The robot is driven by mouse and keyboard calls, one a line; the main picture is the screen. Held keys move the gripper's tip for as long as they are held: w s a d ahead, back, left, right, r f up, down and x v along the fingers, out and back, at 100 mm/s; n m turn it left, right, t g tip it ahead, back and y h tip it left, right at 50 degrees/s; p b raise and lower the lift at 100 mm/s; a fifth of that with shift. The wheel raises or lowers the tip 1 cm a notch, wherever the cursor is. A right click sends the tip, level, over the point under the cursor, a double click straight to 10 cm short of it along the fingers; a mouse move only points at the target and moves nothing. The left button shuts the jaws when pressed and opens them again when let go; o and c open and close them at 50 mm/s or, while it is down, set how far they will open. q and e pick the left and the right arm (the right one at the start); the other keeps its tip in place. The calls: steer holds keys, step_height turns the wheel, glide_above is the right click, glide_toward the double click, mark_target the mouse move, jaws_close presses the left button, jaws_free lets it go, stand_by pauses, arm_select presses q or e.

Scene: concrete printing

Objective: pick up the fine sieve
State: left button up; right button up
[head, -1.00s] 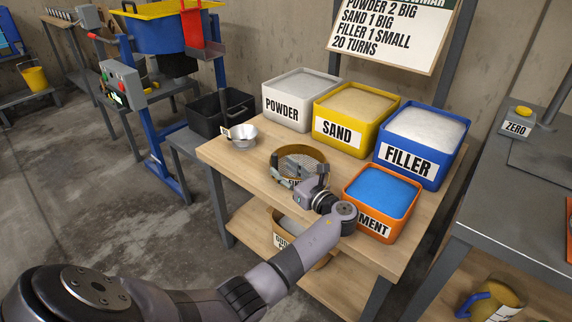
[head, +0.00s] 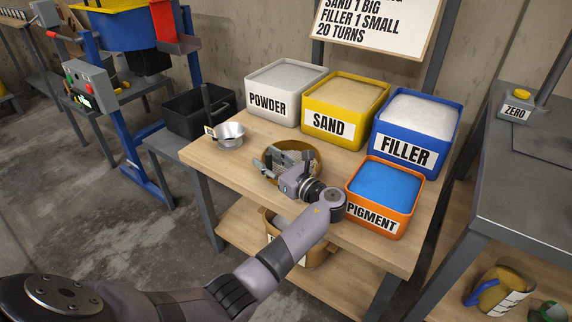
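The fine sieve (head: 318,156) is a round, tan-rimmed sieve lying on the wooden table, in front of the sand bin. My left gripper (head: 274,162) is at the sieve's near left side, with its fingers spread at the rim and partly over the sieve. It looks open. The gripper hides most of the mesh and the front label, and I cannot tell whether the fingers touch the rim. My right gripper is not in view.
A powder bin (head: 286,90), sand bin (head: 326,127) and filler bin (head: 404,154) line the table's back. The orange pigment bin (head: 372,218) stands close right of my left wrist. A metal bowl (head: 229,136) is at the left. Bare tabletop (head: 222,163) lies between bowl and sieve.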

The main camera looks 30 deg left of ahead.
arm_select(q)
steer(key=shift+c, duration=0.3)
jaws_close()
stand_by(0.5)
